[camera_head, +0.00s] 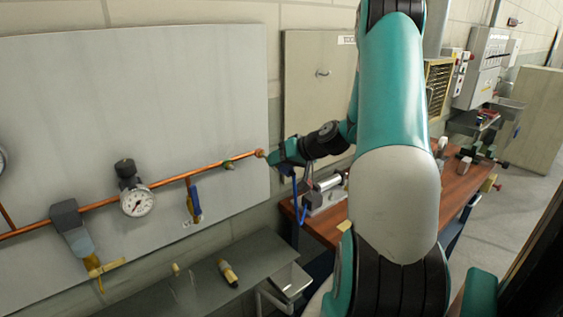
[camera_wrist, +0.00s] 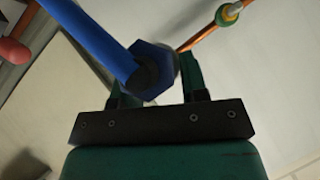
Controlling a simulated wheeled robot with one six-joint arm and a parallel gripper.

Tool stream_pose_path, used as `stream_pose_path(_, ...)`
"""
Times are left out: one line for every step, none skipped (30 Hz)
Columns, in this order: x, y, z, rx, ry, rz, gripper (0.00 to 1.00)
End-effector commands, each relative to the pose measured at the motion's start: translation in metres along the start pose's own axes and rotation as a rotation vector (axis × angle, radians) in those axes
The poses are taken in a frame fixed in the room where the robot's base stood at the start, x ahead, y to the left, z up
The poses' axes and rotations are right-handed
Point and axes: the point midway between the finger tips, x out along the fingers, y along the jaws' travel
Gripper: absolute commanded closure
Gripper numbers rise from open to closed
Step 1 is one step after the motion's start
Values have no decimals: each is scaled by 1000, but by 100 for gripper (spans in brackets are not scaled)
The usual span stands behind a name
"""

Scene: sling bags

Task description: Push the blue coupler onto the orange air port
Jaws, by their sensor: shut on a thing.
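The blue coupler (camera_wrist: 152,66) is a hex-shaped piece on a blue hose (camera_wrist: 92,36) in the wrist view. My gripper (camera_wrist: 153,82) is shut on it, with a dark finger on either side. In the head view my gripper (camera_head: 275,154) is at the right end of the copper-orange pipe, where the orange air port (camera_head: 261,153) shows. The pipe's end (camera_wrist: 190,46) comes up close behind the coupler in the wrist view. Whether they touch or are apart cannot be told. The coupler is hidden in the head view, where the hose (camera_head: 295,198) hangs below.
The pipe runs along a grey wall panel (camera_head: 130,80) with a green fitting (camera_head: 229,165), a gauge (camera_head: 137,203) and valves (camera_head: 194,203). A grey shelf (camera_head: 190,285) is below. A wooden bench (camera_head: 325,232) with a metal device stands right of the panel.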

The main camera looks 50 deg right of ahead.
Motion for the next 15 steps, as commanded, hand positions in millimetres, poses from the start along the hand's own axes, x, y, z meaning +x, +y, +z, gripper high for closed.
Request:
stream_pose_path(1, 0, -1, 0, 0, 0, 88)
stream_pose_path(2, 0, -1, 0, 0, 0, 88)
stream_pose_path(2, 0, -2, 0, 0, 0, 88)
stream_pose_path(3, 0, -2, 1, 0, 0, 88)
stream_pose_path(4, 0, -3, 1, 0, 0, 88)
stream_pose_path(4, 0, -4, 1, 0, 0, 88)
stream_pose_path(5, 0, -4, 0, 0, 0, 88)
stream_pose_path(6, 0, -5, 0, 0, 0, 88)
stream_pose_path(7, 0, -5, 0, 0, 0, 88)
stream_pose_path(7, 0, -6, -1, 0, -1, 88)
stream_pose_path(8, 0, -6, -1, 0, -1, 88)
stream_pose_path(9, 0, -7, -1, 0, -1, 88)
stream_pose_path(9, 0, -7, -1, 0, -1, 88)
stream_pose_path(10, 0, -8, 0, 0, -1, 88)
stream_pose_path(10, 0, -8, 0, 0, -1, 88)
